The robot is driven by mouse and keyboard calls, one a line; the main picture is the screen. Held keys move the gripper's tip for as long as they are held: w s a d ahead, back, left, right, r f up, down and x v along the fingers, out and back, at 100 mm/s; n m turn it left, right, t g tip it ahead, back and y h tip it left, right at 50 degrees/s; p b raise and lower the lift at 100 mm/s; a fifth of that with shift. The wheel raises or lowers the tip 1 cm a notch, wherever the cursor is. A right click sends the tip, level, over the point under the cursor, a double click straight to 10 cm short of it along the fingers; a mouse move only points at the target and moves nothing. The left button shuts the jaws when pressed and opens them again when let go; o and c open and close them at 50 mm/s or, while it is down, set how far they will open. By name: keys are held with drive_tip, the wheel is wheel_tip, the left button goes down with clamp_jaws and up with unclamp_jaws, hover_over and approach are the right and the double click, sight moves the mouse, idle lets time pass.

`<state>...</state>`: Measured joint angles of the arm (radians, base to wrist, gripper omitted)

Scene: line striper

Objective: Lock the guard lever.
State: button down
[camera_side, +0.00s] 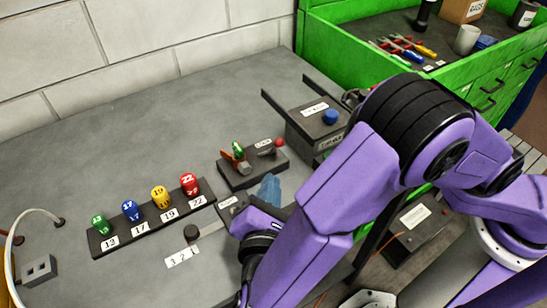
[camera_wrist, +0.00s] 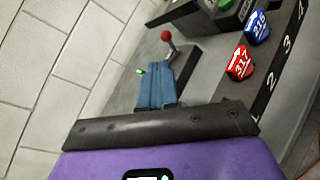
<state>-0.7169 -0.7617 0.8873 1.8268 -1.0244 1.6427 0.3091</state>
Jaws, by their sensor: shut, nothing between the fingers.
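The guard lever appears to be the grey lever with a red knob (camera_side: 279,142) on a labelled dark block (camera_side: 243,179). In the wrist view, the lever's red knob (camera_wrist: 166,36) tops a short stem standing up from its dark base. My gripper (camera_side: 270,181) has blue fingers. They are shut and empty, just in front of the block in the side view. In the wrist view, the shut fingers (camera_wrist: 154,75) point towards the lever, and a gap seems to lie between them and the knob. The fingers partly hide the base there. The lettering on the block is too small to read surely.
A rack (camera_side: 150,218) holds several coloured numbered knobs, left of the block. A dark box with a blue knob (camera_side: 330,117) stands behind it to the right. Grey bench surface (camera_side: 150,130) is clear at the back left.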

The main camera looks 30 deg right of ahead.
drive_tip(key=shift+f, duration=1)
approach(275, 146)
drive_tip(key=x, duration=0.5)
drive_tip(key=shift+r, duration=0.15)
drive_tip(key=shift+w, duration=0.1)
